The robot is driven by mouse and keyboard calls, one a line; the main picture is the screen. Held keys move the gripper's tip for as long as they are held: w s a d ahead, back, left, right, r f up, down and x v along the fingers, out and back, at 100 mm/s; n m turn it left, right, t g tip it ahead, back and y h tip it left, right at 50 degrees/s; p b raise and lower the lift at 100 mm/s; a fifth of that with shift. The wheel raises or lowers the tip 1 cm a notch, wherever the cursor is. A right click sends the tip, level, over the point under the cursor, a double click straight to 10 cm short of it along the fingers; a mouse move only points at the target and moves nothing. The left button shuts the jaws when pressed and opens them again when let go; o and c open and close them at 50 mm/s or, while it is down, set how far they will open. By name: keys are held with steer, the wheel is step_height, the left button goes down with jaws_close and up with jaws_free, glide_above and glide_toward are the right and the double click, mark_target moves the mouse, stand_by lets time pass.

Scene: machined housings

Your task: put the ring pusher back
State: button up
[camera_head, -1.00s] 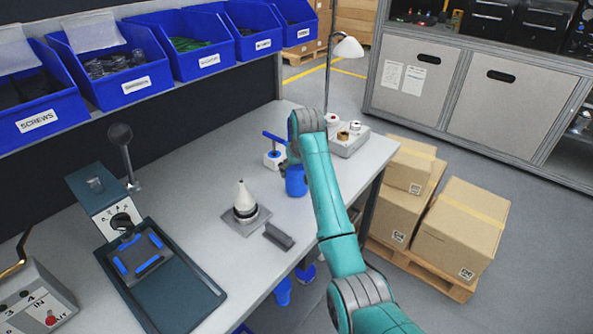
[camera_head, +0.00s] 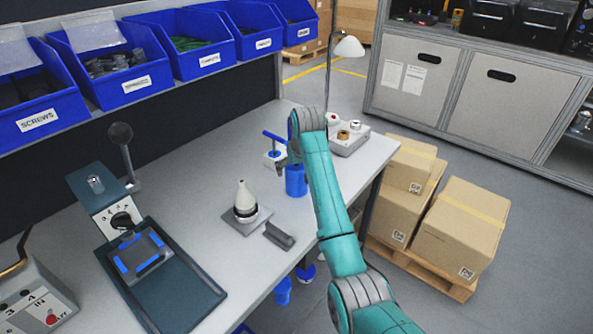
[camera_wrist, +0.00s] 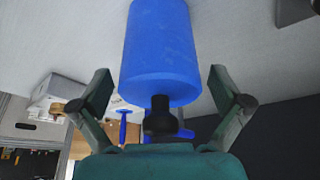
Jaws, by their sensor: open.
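The ring pusher appears to be the blue cylinder (camera_head: 296,181) near the bench's right part, beside the small stand with the blue handle. In the wrist view this blue cylinder (camera_wrist: 162,50) has a black knob (camera_wrist: 160,118) on its near end. My gripper (camera_wrist: 161,74) is open, with one finger on each side of the cylinder and visible gaps to both. In the head view my gripper (camera_head: 288,164) is at the cylinder's top, partly hidden by my arm. A white-topped cone (camera_head: 244,198) stands on a grey plate (camera_head: 236,223) to the left.
A dark grey block (camera_head: 279,235) lies right of the plate. The stand with a blue handle (camera_head: 273,155) is just behind the cylinder. A grey box with knobs (camera_head: 349,143) and a lamp (camera_head: 347,47) are further back right. A press fixture (camera_head: 175,290) stands left.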

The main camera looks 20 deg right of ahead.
steer(key=v, duration=1.1)
steer(key=shift+r, duration=0.2)
steer(key=shift+s, duration=0.1)
